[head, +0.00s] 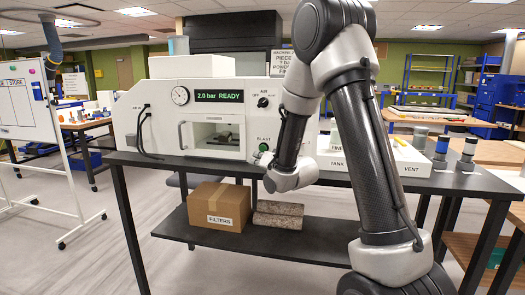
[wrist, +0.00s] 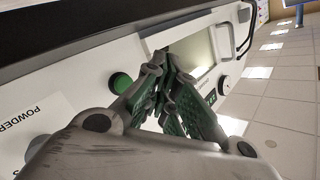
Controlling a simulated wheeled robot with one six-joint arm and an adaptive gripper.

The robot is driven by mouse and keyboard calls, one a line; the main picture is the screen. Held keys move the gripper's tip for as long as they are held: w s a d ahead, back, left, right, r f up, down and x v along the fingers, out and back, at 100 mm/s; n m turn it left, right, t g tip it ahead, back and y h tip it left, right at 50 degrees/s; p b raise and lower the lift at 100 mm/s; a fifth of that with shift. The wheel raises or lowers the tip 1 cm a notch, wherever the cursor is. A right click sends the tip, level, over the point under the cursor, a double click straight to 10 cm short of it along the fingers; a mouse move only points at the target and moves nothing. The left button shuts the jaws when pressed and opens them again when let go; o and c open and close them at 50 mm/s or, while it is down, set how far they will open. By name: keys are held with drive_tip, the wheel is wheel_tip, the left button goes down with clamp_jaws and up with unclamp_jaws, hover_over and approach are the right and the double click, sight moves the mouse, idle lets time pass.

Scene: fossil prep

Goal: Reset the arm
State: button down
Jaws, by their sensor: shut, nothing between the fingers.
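My arm (head: 365,130) rises at the right of the head view, bends at the top, and comes down to my wrist (head: 290,180) in front of the bench. My gripper (wrist: 165,70) shows in the wrist view with its green-padded fingers together and nothing between them. In the head view the fingers cannot be made out. The white blasting cabinet (head: 165,130) stands on the bench behind my wrist, its display reading "2.0 bar READY".
The dark bench (head: 440,182) carries labelled white trays (head: 400,157) and small cylinders (head: 441,147) at the right. A "FILTERS" box (head: 218,205) and a stone-like block (head: 278,215) sit on its lower shelf. A whiteboard (head: 25,102) stands left; the floor there is clear.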

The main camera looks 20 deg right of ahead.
drive_tip(key=shift+s, duration=0.1)
idle(0.4)
drive_tip(key=s+d+r+n+g+h, duration=0.1)
drive_tip(key=s+d+r+g+h, duration=0.15)
drive_tip(key=s, duration=0.55)
drive_tip(key=s+d+r+n+g+h, duration=0.1)
drive_tip(key=s+d+r+n+g, duration=0.2)
drive_tip(key=s, duration=0.6)
drive_tip(key=s+n+g, duration=0.1)
drive_tip(key=s+g, duration=0.5)
drive_tip(key=s, duration=1.8)
drive_tip(key=shift+r, duration=0.3)
